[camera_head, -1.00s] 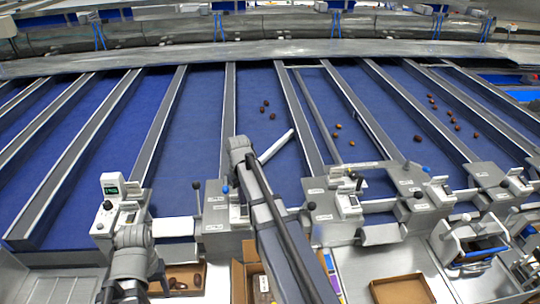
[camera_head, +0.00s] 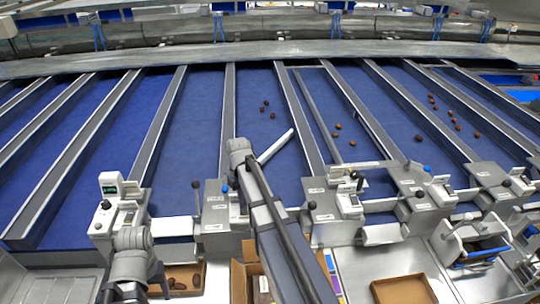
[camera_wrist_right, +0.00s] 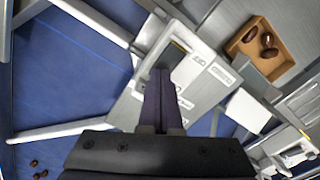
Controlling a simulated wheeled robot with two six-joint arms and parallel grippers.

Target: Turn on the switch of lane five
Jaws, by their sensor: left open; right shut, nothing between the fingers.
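Grey switch panels stand along the near ends of the blue lanes. One panel (camera_head: 215,214) left of my right arm carries small labels, a black-knobbed lever (camera_head: 196,186) and a blue knob (camera_head: 225,189). I cannot read which panel belongs to lane five. In the right wrist view my right gripper (camera_wrist_right: 160,76) is shut and empty, its tips over or close to a labelled panel (camera_wrist_right: 205,95); contact cannot be told. In the head view my right arm hides that gripper. My left gripper (camera_head: 134,286) is open at the lower left, partly cut off.
A unit with a green display (camera_head: 110,187) stands above my left gripper. A box of dates (camera_head: 203,281) and an empty cardboard tray (camera_head: 400,279) lie in front. Dates (camera_head: 268,108) lie on the belts between raised rails (camera_head: 228,120). More panels (camera_head: 340,203) stand to the right.

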